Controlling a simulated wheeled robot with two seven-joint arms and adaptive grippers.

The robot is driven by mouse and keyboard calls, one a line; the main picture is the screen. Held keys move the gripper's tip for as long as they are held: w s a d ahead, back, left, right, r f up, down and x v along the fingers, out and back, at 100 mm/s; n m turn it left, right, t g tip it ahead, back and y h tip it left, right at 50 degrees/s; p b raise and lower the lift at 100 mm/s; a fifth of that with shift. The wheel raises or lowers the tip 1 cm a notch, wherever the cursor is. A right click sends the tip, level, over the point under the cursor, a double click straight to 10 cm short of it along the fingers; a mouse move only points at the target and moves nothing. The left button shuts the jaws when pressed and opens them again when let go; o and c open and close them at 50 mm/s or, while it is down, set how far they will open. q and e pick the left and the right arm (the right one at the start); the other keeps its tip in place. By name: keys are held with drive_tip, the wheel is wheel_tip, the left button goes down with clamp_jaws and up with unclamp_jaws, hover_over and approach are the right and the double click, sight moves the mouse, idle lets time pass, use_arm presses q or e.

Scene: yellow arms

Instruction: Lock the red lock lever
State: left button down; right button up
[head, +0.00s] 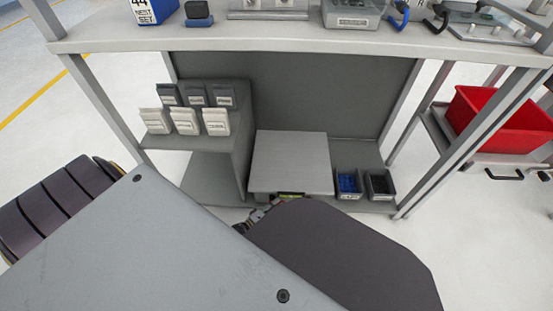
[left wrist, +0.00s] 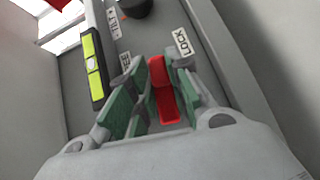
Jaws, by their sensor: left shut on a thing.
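The red lock lever (left wrist: 166,104) shows in the left wrist view, between the green-padded fingers of my left gripper (left wrist: 157,88). The gripper is shut on it. The lever lies below the white LOCK label (left wrist: 182,42) in that picture, with another label (left wrist: 126,64), partly hidden by a finger, to its left. In the head view my left gripper (head: 258,213) is a small part at the front edge of a grey box-like unit (head: 290,160) on the low shelf; the lever is hidden there. My right gripper is not in view.
A yellow-green level (left wrist: 93,66) and a dark round knob (left wrist: 136,7) are close by. Small bins (head: 347,184) stand right of the unit, and a grey stepped stand (head: 240,130) with pouches stands left. The bench top (head: 300,37) is above.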

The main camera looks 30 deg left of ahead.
use_arm(q)
drive_tip(key=shift+s+a+f+m+g+y+p, duration=0.15)
drive_tip(key=shift+m+g+y+p, duration=0.5)
drive_tip(key=shift+p, duration=0.65)
drive_tip(key=shift+w+a+f+m+g+y+p, duration=0.1)
drive_tip(key=shift+f+m+g+y+p, duration=0.25)
drive_tip(key=shift+m+g+p, duration=0.75)
drive_tip(key=shift+s+a+f+m+g+y+p, duration=0.15)
drive_tip(key=shift+m+g+y+p, duration=0.35)
drive_tip(key=shift+p, duration=1)
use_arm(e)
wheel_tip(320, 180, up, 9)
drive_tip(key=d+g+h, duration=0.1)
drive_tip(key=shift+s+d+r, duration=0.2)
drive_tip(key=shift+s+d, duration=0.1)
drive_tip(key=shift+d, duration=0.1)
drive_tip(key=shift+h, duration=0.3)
use_arm(q)
drive_tip(key=c, duration=1.3)
unclamp_jaws()
drive_tip(key=shift+s+d, duration=0.1)
drive_tip(key=shift+s, duration=0.05)
drive_tip(key=shift+v, duration=5.85)
